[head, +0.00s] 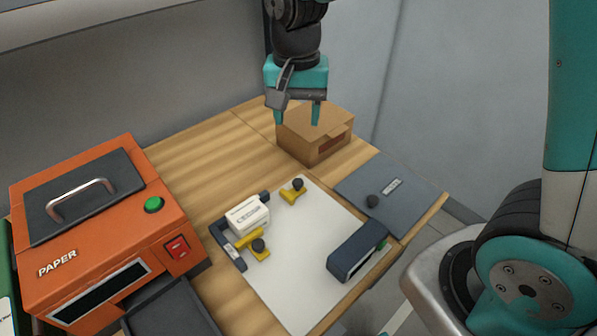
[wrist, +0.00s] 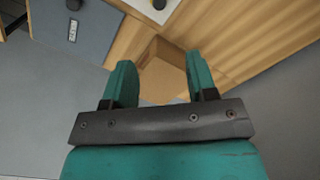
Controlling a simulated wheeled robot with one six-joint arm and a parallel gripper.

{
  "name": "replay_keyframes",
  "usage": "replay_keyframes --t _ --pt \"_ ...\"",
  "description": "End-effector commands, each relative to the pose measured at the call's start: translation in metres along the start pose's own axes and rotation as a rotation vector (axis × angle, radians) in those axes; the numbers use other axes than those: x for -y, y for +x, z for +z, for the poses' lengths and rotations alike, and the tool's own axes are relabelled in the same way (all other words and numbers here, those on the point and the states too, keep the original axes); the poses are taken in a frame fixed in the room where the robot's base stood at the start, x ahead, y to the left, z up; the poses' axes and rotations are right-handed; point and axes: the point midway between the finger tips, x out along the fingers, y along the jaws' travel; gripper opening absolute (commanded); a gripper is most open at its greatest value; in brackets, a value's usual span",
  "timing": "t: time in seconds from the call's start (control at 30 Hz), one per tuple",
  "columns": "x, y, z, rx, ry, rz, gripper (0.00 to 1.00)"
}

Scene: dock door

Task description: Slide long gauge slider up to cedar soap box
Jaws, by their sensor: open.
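A white board (head: 300,250) lies on the wooden table. A small white printed carton (head: 250,212), apparently the cedar soap box, stands at its left edge between dark blue stops (head: 228,248). A yellow slider with a black knob (head: 260,253) sits close against the carton's front side; I cannot tell whether they touch. Another yellow slider with a black knob (head: 293,193) sits apart, behind and right of the carton. Which one is the long gauge slider is unclear. My gripper (head: 298,117) is open and empty, above and beside a brown cardboard box, far from both sliders.
The brown cardboard box (head: 312,143) stands at the back; it shows between my fingers in the wrist view (wrist: 163,78). A dark blue block (head: 350,258) stands on the board's right. A grey panel (head: 400,205) with a knob lies right. An orange PAPER machine (head: 110,225) fills the left.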

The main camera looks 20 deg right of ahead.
Motion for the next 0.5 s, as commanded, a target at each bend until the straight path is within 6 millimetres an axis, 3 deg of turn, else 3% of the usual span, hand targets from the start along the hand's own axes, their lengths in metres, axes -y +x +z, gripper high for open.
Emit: replay_keyframes --t 0.5 --pt "-0.003 0.111 0.001 0.007 -0.001 0.004 0.52"
